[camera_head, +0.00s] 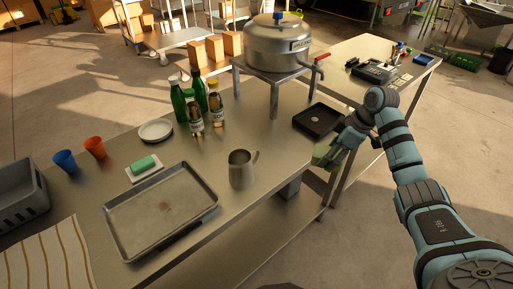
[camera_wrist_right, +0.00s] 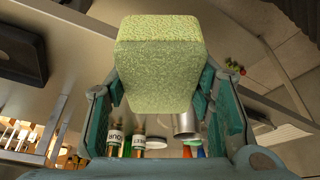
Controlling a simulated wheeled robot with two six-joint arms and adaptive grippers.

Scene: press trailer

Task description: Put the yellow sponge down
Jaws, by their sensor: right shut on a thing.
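The yellow sponge, a yellow-green block (camera_wrist_right: 160,62), is between the fingers of my right gripper (camera_wrist_right: 160,92) in the right wrist view. In the head view the sponge (camera_head: 322,155) shows at the right front edge of the steel table (camera_head: 270,150), partly hidden by my right gripper (camera_head: 333,154). The right gripper is shut on it. I cannot tell whether the sponge touches the table. My left gripper is not in view.
A black tray (camera_head: 317,121) lies just behind the sponge. Bare table lies between pitcher and black tray.

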